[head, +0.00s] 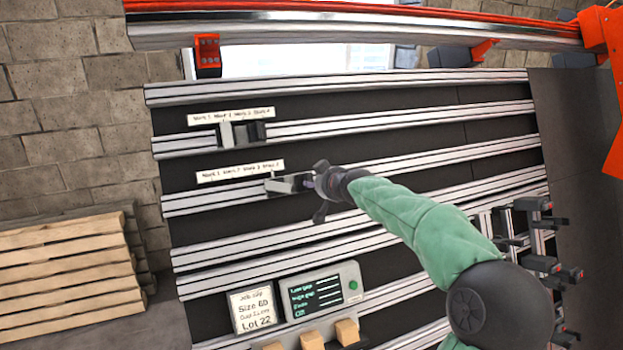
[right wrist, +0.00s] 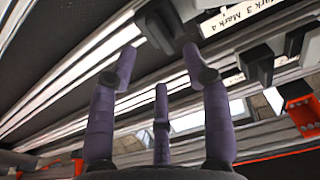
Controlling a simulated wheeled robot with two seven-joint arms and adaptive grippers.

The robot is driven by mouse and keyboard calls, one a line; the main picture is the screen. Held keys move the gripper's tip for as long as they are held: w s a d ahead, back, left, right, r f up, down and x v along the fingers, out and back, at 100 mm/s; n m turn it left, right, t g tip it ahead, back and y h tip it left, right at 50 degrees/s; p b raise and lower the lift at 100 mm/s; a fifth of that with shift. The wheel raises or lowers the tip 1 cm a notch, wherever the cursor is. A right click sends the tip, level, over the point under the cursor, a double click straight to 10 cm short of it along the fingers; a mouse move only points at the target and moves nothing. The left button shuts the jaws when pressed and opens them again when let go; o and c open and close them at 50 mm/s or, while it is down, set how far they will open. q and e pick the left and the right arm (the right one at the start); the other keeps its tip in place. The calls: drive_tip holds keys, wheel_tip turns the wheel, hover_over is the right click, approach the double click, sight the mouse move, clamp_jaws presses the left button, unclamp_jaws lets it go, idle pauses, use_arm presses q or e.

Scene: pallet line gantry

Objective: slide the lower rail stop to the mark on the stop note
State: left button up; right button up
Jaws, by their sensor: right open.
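The lower rail stop (head: 284,185), a grey block, sits on the lower marked rail (head: 205,202) in the head view, near the right end of its mark strip (head: 238,171). My right gripper (head: 318,184) is at the stop's right side, fingers spread. In the right wrist view a dark block (right wrist: 162,22), apparently this stop, lies just beyond the open fingertips (right wrist: 158,58); contact cannot be told. The strip there (right wrist: 240,17) shows "Mark 3" and "Mark 4". A job slip (head: 255,308) reads "Size 60" and "Lot 22". I see no readable stop note. My left gripper is out of view.
The upper stop (head: 234,134) sits on the rail above, under its own mark strip (head: 231,116). A display panel (head: 320,290) with a green button stands below, by several tan blocks (head: 347,331). Dark clamp-like parts (head: 540,263) are at right. Stacked planks (head: 65,265) lie at left.

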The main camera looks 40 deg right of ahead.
drive_tip(key=shift+p+x, duration=0.5)
drive_tip(key=shift+x, duration=2.3)
clamp_jaws()
